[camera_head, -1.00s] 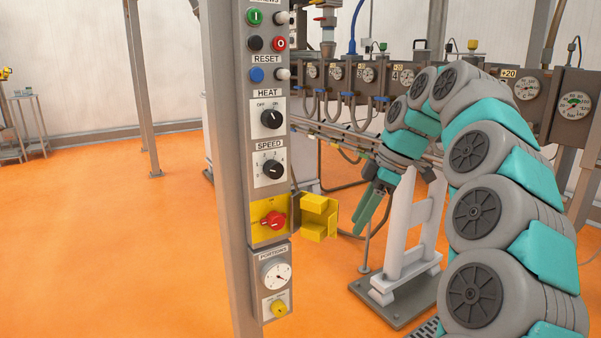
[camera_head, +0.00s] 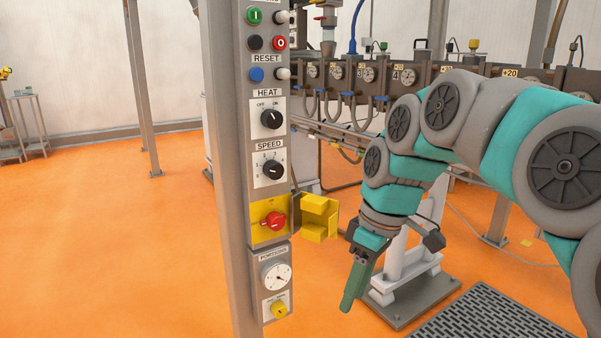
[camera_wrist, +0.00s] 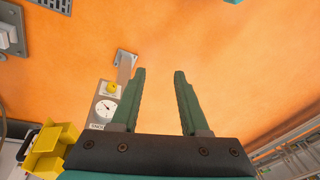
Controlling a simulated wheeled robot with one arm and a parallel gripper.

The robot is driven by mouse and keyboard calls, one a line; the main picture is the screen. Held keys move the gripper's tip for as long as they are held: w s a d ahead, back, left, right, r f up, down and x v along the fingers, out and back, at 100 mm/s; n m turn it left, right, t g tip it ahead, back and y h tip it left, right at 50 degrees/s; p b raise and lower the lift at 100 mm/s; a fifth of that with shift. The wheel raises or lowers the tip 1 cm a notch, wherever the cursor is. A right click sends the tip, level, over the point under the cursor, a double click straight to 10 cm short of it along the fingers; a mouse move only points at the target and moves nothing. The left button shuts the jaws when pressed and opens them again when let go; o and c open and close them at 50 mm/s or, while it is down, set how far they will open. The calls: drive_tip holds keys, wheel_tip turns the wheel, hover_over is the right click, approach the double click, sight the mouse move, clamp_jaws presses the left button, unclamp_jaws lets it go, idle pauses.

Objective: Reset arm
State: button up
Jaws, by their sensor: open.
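My gripper (camera_head: 354,284) hangs pointing down in the head view, to the right of the control panel (camera_head: 283,190) and in front of a white stand. In the wrist view my gripper (camera_wrist: 159,75) shows two green fingers spread apart with only orange floor between them. It is open and empty. In the head view the fingers overlap each other. The arm comes in from the right and bends down to the gripper.
A yellow bracket (camera_head: 315,218) stands out from the panel's right side, beside a red rotary switch (camera_head: 273,221). The white stand (camera_head: 408,262) is behind my gripper. A floor grate (camera_head: 490,318) lies at lower right. Orange floor is clear at left.

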drive_tip(key=s+d+f+m+h, duration=0.1)
drive_tip(key=s+d+f+m, duration=0.2)
drive_tip(key=s, duration=0.8)
drive_tip(key=s+d+f+m+g+h, duration=0.1)
drive_tip(key=s+d+f+m, duration=0.2)
drive_tip(key=s+f+m, duration=0.4)
drive_tip(key=s+f, duration=0.4)
drive_tip(key=f, duration=0.1)
drive_tip(key=shift+s+m+h, duration=0.15)
drive_tip(key=shift+m+h, duration=0.15)
drive_tip(key=shift+m, duration=0.1)
drive_tip(key=shift+f, duration=0.1)
